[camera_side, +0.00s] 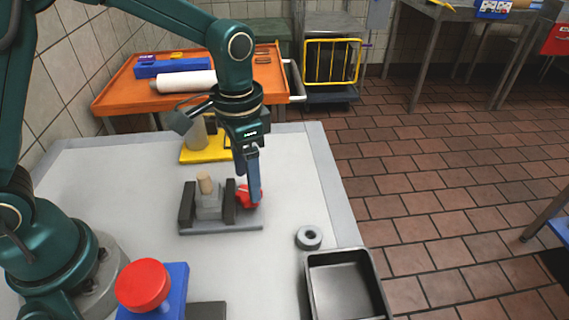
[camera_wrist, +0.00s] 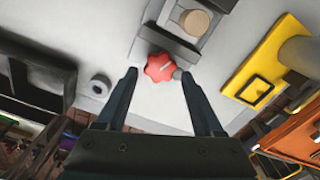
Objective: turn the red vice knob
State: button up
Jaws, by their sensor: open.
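The red vice knob (camera_side: 249,195) sits at the right end of the grey vice (camera_side: 222,226) on the table. In the wrist view the lobed red knob (camera_wrist: 160,67) shows between and just beyond my fingertips, beside the vice's dark jaw. My gripper (camera_side: 254,200) reaches down at the knob from above; in the wrist view its two fingers (camera_wrist: 158,72) are spread apart on either side of the knob. I cannot tell whether a finger touches it. A tan cylinder (camera_side: 205,183) stands upright in a grey block between the vice's dark jaws.
A grey ring (camera_side: 309,237) and a dark metal tray (camera_side: 313,290) are at the table's right front. A red button on a blue box (camera_side: 178,275) stands in front. An orange cart (camera_side: 115,96) is behind the table.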

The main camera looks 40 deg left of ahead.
aim_at(242, 196)
jog(key=shift+f, duration=1.35)
grip_shut()
jog(key=c, duration=1.1)
grip_release()
jog(key=shift+m, duration=0.4)
jog(key=c, duration=1.1)
grip_release()
jog(key=m, duration=0.3)
jog(key=shift+m, duration=0.4)
jog(key=c, duration=1.1)
grip_release()
jog(key=m, duration=0.4)
jog(key=shift+m, duration=0.3)
jog(key=c, duration=1.1)
grip_release()
jog(key=c, duration=1.1)
grip_release()
